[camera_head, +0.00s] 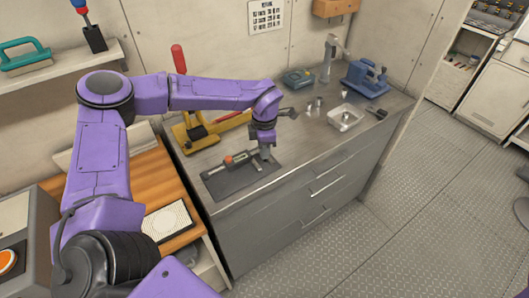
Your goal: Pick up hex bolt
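My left arm reaches across from the left, and my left gripper (266,154) points down over the right end of a dark mat (240,180) on the metal worktop. A grey cylindrical device with an orange part (232,161) lies on the mat, just left of the gripper. The fingers are small and partly hidden, so I cannot tell whether they are open or hold anything. I cannot make out a hex bolt for certain. Small metal pieces (311,108) stand left of a shallow metal tray (345,118), too small to identify. My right gripper is out of view.
A yellow tool (196,135) with a red handle stands behind my forearm. A blue vise-like device (366,79) and a grey stand (329,58) are at the back right. The worktop's front strip right of the mat is clear, as is the floor (420,190).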

